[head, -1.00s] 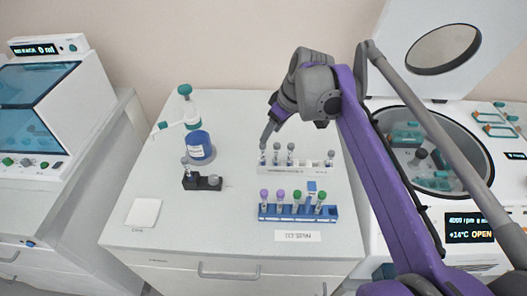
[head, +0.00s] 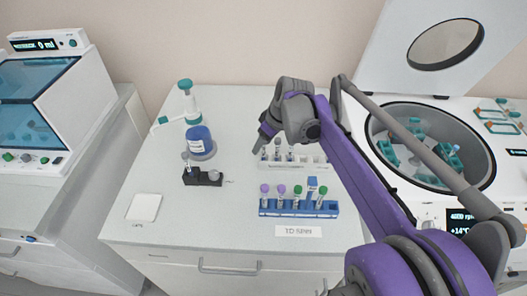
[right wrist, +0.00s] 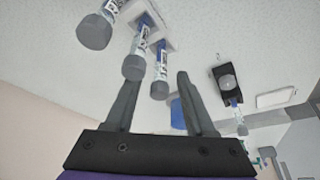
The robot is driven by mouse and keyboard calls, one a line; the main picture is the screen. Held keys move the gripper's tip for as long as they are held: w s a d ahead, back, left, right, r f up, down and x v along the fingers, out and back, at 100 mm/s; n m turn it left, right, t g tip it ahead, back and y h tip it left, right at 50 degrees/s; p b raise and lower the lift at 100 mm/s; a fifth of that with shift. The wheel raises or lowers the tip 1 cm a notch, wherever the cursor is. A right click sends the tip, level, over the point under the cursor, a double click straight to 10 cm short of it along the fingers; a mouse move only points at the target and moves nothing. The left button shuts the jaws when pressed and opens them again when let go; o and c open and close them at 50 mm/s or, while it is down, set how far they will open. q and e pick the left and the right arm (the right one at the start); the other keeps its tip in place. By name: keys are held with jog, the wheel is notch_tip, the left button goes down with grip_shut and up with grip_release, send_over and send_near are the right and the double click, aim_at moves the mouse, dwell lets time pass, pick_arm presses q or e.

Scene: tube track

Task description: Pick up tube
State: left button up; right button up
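Several grey-capped tubes (head: 277,150) stand in a white rack (head: 296,165) at the back right of the bench. My right gripper (head: 258,148) is beside the rack's left end, pointing down. In the right wrist view its two fingers (right wrist: 158,78) are apart, with a grey-capped tube (right wrist: 160,78) seen between or just beyond their tips; I cannot tell whether they touch it. Tubes with purple and green caps (head: 281,195) stand in a blue rack (head: 300,210) in front. My left gripper is not in view.
A black holder (head: 203,177) with a tube stands left of the racks, near a blue bottle with a teal-topped dispenser (head: 199,140). A white pad (head: 144,207) lies front left. An open centrifuge (head: 480,190) is at right.

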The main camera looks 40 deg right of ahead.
grip_shut()
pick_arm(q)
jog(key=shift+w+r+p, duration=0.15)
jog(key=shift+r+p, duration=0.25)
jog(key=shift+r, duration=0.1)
pick_arm(e)
notch_tip(320, 180, up, 10)
jog(key=shift+r, duration=0.1)
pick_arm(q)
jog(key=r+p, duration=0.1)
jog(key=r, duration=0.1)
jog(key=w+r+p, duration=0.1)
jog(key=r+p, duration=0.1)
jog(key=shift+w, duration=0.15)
pick_arm(e)
notch_tip(320, 180, up, 4)
jog(key=shift+f, duration=0.1)
